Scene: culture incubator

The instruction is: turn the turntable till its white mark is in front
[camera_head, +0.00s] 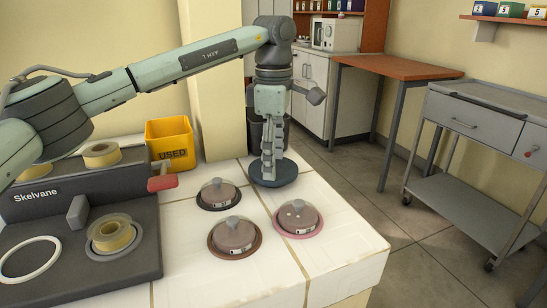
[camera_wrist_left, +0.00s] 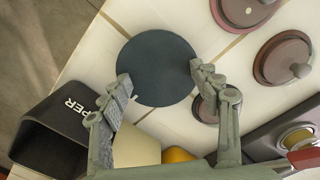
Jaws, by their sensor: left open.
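The turntable is a round dark blue disc (camera_head: 284,178) on the white-tiled bench, near its far edge. It also shows in the left wrist view (camera_wrist_left: 158,60). My left gripper (camera_head: 268,177) points down over the disc, its fingers apart. My right gripper is out of view.
Three lidded round dishes stand close to the turntable: one dark (camera_head: 219,194), one brown (camera_head: 235,236), one pink-rimmed (camera_head: 298,219). A dark grey Skelvane device (camera_head: 95,200) with tape rolls and a yellow USED bin (camera_head: 170,143) are left.

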